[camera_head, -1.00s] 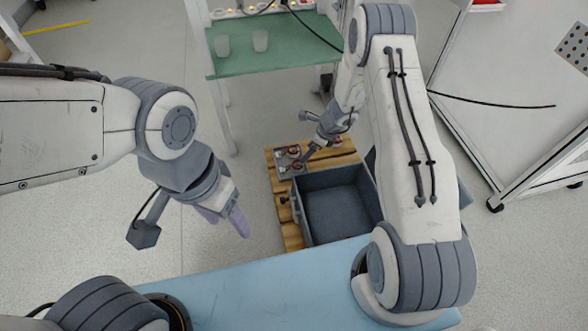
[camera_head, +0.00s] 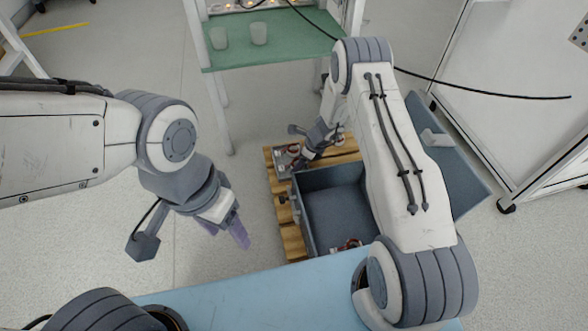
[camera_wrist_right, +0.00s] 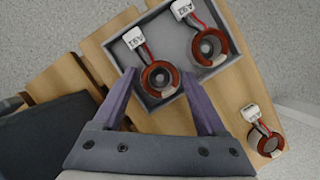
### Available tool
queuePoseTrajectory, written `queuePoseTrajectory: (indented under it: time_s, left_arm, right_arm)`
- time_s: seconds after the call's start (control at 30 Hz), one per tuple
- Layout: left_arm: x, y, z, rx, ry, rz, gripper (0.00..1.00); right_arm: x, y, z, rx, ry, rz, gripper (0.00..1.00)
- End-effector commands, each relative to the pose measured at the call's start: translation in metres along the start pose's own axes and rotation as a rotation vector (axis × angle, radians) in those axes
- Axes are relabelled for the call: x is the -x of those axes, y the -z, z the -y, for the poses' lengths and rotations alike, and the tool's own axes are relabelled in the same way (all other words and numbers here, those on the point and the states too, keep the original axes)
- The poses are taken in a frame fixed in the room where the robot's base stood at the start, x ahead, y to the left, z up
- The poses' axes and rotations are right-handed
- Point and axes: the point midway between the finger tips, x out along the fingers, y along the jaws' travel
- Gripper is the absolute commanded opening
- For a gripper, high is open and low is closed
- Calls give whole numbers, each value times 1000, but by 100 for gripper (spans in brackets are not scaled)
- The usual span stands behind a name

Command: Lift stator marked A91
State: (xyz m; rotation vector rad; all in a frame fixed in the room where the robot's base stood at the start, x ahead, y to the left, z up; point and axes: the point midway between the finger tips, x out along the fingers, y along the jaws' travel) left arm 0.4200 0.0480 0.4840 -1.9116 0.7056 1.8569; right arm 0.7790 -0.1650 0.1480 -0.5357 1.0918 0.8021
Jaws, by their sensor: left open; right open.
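The stator marked A91 (camera_wrist_right: 160,78) is a red-brown ring with a white tag (camera_wrist_right: 135,39) on red and grey leads. It lies in a shallow grey tray (camera_wrist_right: 158,107). My right gripper (camera_wrist_right: 158,88) is open above it, with the ring between its purple fingertips in the picture; contact cannot be told. A second stator (camera_wrist_right: 210,48), tagged apparently A92, lies beside it in the tray. A third stator (camera_wrist_right: 265,142) lies on the wood outside the tray; its tag is hard to read. In the head view my left gripper (camera_head: 225,231) is open and empty above the floor.
The tray rests on a wooden pallet (camera_head: 291,236) beside a large blue-grey crate (camera_head: 315,184), which holds a reddish part (camera_head: 347,245). A blue table (camera_head: 260,295) is nearest. A green table (camera_head: 280,35) with two cups stands behind. A white cabinet (camera_head: 500,90) is right.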

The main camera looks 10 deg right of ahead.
Motion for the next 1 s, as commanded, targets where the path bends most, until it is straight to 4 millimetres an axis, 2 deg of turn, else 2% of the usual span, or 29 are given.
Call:
queuePoseTrajectory:
  time_s: [0.1,0.13,0.27,0.3,0.67,0.87,1.0]
  left_arm:
    - [1,0,0,0,0,0,62]
    - [1,0,0,0,0,0,62]
    - [2,0,0,0,0,0,62]
    - [2,0,0,0,0,0,62]
    - [6,0,0,0,0,0,62]
    - [24,1,-2,0,0,0,62]
    - [43,2,-3,0,0,0,62]
  right_arm:
    - [2,-1,0,0,1,0,74]
    - [2,-1,0,0,1,0,67]
    - [2,0,0,0,0,0,17]
    - [2,0,0,0,0,0,2]
    - [7,-3,1,0,1,1,0]
    - [27,-12,1,1,1,1,0]
    - [52,-17,4,-2,2,1,0]
